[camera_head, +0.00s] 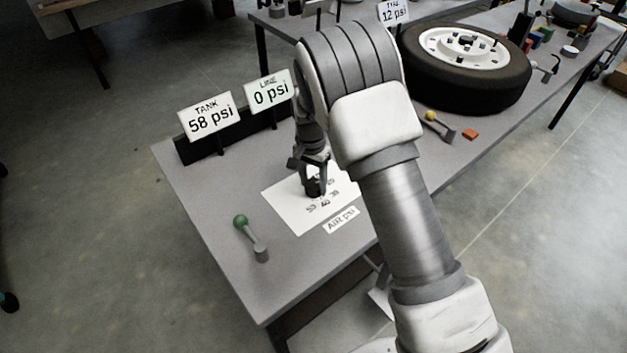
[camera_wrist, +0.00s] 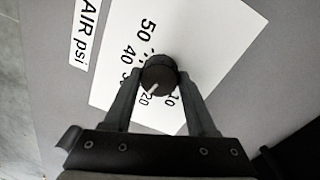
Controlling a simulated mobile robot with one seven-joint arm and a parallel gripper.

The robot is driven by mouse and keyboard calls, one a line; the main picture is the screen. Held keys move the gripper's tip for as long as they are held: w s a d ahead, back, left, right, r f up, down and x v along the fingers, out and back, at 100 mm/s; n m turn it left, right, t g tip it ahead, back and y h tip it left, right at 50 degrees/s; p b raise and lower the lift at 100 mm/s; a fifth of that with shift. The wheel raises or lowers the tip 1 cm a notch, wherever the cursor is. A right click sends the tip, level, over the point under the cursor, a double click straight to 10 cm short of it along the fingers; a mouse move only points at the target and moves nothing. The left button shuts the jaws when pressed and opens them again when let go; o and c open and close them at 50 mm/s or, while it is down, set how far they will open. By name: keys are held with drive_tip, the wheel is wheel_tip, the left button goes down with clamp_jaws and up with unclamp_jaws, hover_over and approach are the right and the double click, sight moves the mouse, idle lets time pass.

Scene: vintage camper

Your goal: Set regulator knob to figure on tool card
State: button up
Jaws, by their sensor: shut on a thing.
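The dark round regulator knob (camera_wrist: 158,72) sits on a white dial sheet (camera_head: 283,205) on the grey bench. My gripper (camera_wrist: 158,85) is shut on the knob, one finger on each side. In the wrist view, the knob's pale pointer mark points down and left, toward the printed 20. The 50, 40 and 10 are also legible; the figure between 40 and 20 is partly hidden by a finger. The knob (camera_head: 314,188) also shows under my gripper (camera_head: 312,178) in the head view. I cannot make out a tool card with a readable figure.
Signs read TANK 58 psi (camera_head: 208,117) and LINE 0 psi (camera_head: 269,92); a back sign (camera_head: 393,12) reads 12 psi. A green-balled lever (camera_head: 249,236) stands front left, a yellow-balled lever (camera_head: 438,124) right of my arm. A tyre (camera_head: 466,97) lies behind it.

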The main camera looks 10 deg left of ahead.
sight(311, 181)
drive_tip(key=shift+m, duration=0.8)
drive_tip(key=o, duration=1.4)
drive_tip(key=shift+c, duration=0.2)
wheel_tip(311, 181, up, 17)
drive_tip(key=p, duration=0.1)
drive_tip(key=shift+w+a+r, duration=0.2)
drive_tip(key=shift+w+a, duration=0.05)
drive_tip(key=shift+a, duration=0.15)
